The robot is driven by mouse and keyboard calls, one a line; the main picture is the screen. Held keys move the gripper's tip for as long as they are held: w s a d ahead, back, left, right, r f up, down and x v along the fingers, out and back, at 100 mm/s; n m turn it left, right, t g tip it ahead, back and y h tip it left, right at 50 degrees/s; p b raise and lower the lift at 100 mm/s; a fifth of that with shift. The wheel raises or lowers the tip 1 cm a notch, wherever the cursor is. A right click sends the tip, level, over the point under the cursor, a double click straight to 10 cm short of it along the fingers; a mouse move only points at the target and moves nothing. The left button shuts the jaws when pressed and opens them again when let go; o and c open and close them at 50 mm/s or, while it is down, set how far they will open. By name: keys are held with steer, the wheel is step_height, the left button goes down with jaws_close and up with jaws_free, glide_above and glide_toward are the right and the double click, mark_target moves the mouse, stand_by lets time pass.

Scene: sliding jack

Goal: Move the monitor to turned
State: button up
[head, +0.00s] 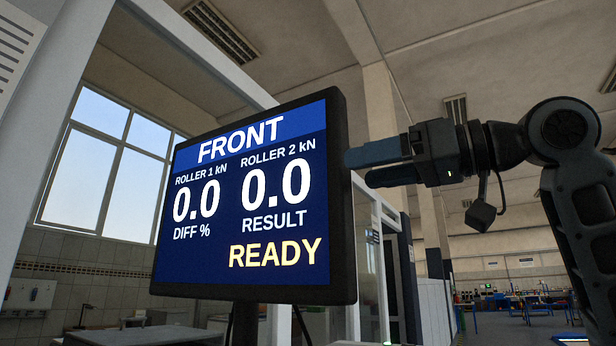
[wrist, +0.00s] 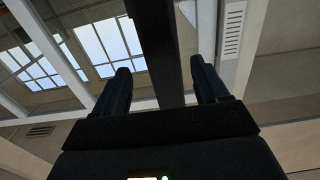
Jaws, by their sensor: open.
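The monitor (head: 245,200) is a black-framed screen on a dark stand, in the middle of the head view. Its blue display reads FRONT, 0.0, 0.0 and READY, and it faces the head camera at a slant. My gripper (head: 358,168) is at the monitor's right edge, with its blue fingers pointing left. In the wrist view my gripper (wrist: 158,70) has its two fingers apart. A dark upright bar, which looks like the monitor's edge (wrist: 155,40), runs between them. I cannot tell whether either finger touches the frame.
A white frame post (head: 50,110) stands left of the monitor, and a white beam (head: 200,45) runs above and behind it. A glazed booth (head: 380,250) stands behind the monitor's right side. Workbenches (head: 510,300) are far off at the right.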

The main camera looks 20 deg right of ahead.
mark_target(324, 175)
steer(key=shift+p+x, duration=0.85)
steer(key=shift+x, duration=3.15)
steer(key=shift+s+a+r, duration=0.15)
jaws_close()
